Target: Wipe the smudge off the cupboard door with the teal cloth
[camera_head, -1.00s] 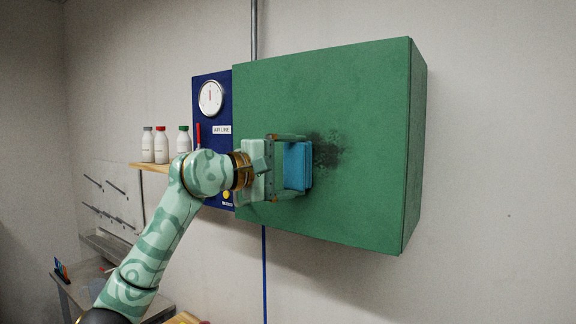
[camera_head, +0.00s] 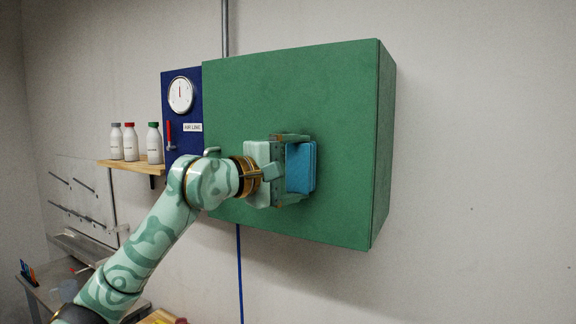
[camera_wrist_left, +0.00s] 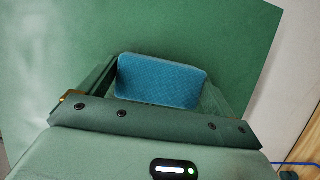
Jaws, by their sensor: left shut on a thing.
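The green cupboard door (camera_head: 345,110) faces me on the wall and fills much of the wrist view (camera_wrist_left: 60,40). My left gripper (camera_head: 294,168) is in front of the middle of the door, shut on the folded teal cloth (camera_head: 301,167). The cloth's flat side shows between the fingers in the left wrist view (camera_wrist_left: 160,82). It appears to lie against the door, though the contact itself is hidden. No clear dark smudge shows on the visible part of the door; the area behind the cloth and gripper is hidden. My right gripper is out of view.
A blue panel with a gauge (camera_head: 181,95) and a red lever (camera_head: 169,135) adjoins the cupboard on the left. Several capped bottles (camera_head: 131,143) stand on a wooden shelf (camera_head: 135,165) near my arm. The wall right of the cupboard is bare.

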